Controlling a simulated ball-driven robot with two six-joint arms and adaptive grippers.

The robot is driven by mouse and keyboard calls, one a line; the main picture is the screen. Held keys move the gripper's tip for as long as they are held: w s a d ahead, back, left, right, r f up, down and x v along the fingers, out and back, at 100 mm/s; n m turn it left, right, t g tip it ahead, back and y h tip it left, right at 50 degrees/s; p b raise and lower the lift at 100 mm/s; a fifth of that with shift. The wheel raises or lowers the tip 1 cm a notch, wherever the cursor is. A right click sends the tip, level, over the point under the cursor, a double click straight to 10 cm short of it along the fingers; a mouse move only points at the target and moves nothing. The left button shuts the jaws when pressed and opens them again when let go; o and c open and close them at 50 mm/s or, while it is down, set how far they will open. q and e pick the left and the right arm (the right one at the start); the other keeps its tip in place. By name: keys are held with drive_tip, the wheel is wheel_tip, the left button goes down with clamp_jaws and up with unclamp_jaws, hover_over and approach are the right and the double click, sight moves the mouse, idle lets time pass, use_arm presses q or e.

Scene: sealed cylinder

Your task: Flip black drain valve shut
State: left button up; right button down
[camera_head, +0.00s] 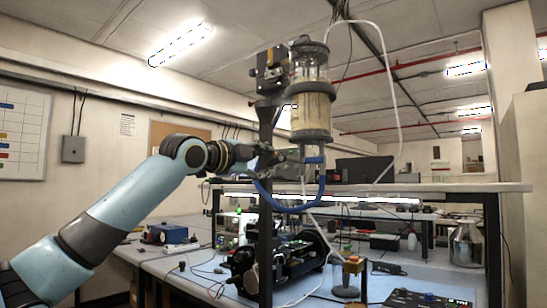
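A clear upright cylinder (312,112) with a pale filling and dark end caps is held on a dark stand (266,215) near the middle of the view. Below its bottom cap are small fittings with a blue part (314,160). A black drain valve cannot be made out clearly among them. My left gripper (288,164) is at these fittings, just under the cylinder and partly in front of the stand. Its fingers blend into the dark parts, so their opening and any contact are unclear. My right gripper is out of view.
A blue hose (290,210) loops below the cylinder, and a white tube (397,95) arches from its top to the right. A raised shelf (430,187) runs behind.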

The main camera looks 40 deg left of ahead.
sight(272, 163)
use_arm(q)
drive_tip(key=shift+w+d+p, duration=0.2)
drive_tip(key=shift+w+p, duration=0.15)
drive_tip(key=shift+w, duration=1.45)
clamp_jaws()
